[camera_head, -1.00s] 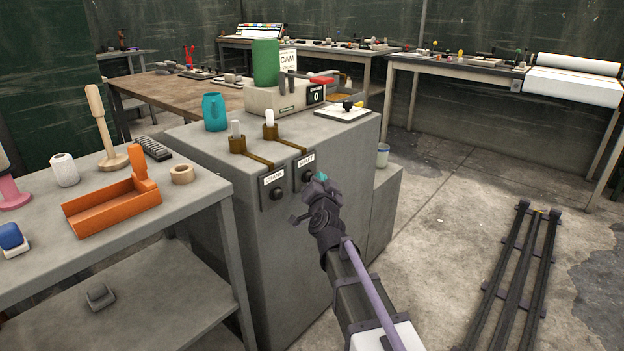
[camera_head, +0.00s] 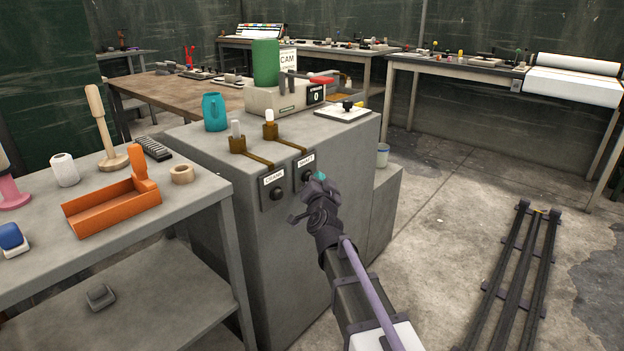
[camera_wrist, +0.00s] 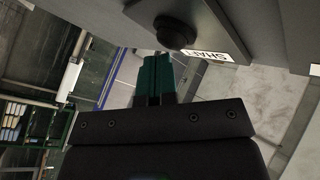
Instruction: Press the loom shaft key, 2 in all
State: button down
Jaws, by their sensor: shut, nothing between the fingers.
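The loom shaft key is a dark round button (camera_head: 307,175) under the SHAFT label (camera_head: 306,160) on the front of the grey cabinet (camera_head: 340,210). In the wrist view the shaft key (camera_wrist: 174,32) stands out from its dark plate, with the SHAFT label (camera_wrist: 205,53) to its right. My gripper (camera_head: 319,176) is just right of the key in the head view. In the wrist view its teal fingers (camera_wrist: 156,62) are closed together and point at the key, their tips close to it. I cannot tell whether they touch.
The crank key (camera_head: 277,193) under the CRANK label (camera_head: 273,177) is left of the shaft key. Two brass brackets with white knobs (camera_head: 270,117) sit above. A workbench (camera_head: 200,205) with an orange tray (camera_head: 110,205) stands left. The floor to the right is open around dark rails (camera_head: 520,260).

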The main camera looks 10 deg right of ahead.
jog(key=shift+s+d, duration=0.55)
jog(key=shift+s, duration=0.1)
jog(key=shift+s+d, duration=1.6)
jog(key=shift+s, duration=0.3)
dwell(1.1)
jog(key=s+d, duration=0.2)
jog(key=s, duration=0.1)
jog(key=shift+d, duration=0.25)
jog(key=shift+w, duration=0.15)
jog(key=w+a, duration=0.5)
jog(key=w, duration=0.1)
jog(key=shift+w+a, duration=0.25)
jog(key=shift+a, duration=0.15)
dwell(1.7)
